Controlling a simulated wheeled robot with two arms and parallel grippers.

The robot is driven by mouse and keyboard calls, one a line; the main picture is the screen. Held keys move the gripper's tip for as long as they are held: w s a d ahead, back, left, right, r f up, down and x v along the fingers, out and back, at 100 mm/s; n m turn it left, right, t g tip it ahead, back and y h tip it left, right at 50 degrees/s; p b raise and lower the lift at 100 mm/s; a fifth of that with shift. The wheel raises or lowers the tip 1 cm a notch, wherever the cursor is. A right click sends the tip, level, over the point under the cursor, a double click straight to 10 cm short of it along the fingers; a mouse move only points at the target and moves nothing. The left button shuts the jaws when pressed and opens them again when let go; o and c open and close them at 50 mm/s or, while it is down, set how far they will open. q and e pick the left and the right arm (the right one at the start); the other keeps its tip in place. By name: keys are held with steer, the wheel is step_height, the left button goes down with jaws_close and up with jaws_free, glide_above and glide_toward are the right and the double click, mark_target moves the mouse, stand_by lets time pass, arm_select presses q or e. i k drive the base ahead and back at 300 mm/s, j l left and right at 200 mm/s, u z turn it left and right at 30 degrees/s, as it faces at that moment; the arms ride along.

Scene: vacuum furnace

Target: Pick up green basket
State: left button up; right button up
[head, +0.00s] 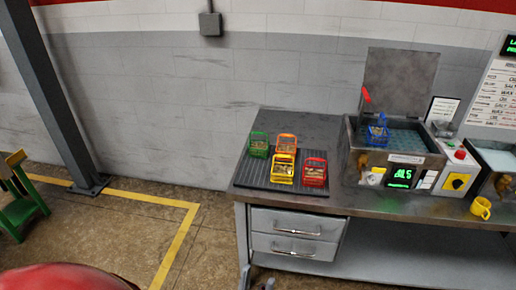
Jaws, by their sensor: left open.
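The green basket (259,145) stands on the dark ribbed mat (248,175) at the left of the metal workbench, at the mat's back left corner. It looks upright, with its handle up and small parts inside. An orange basket (286,144) is just to its right, and a yellow basket (283,169) and a red basket (314,173) are in front. My left gripper (260,283) shows only as small tips at the bottom edge, low in front of the bench's drawers and well away from the green basket. It is open. My right gripper is not in view.
A basin with liquid (400,137) and a raised lid stands right of the mat, with a blue basket (377,133) in it. Drawers (296,234) are below. A grey post (50,95) rises at left; the floor between is clear.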

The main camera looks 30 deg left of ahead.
mark_target(261, 149)
steer(key=i+l+u, duration=0.15)
steer(key=i, duration=0.25)
steer(key=i+l+u, duration=0.1)
steer(key=i, duration=0.3)
steer(key=i+l+u, duration=0.15)
steer(key=i, duration=0.25)
steer(key=l, duration=0.1)
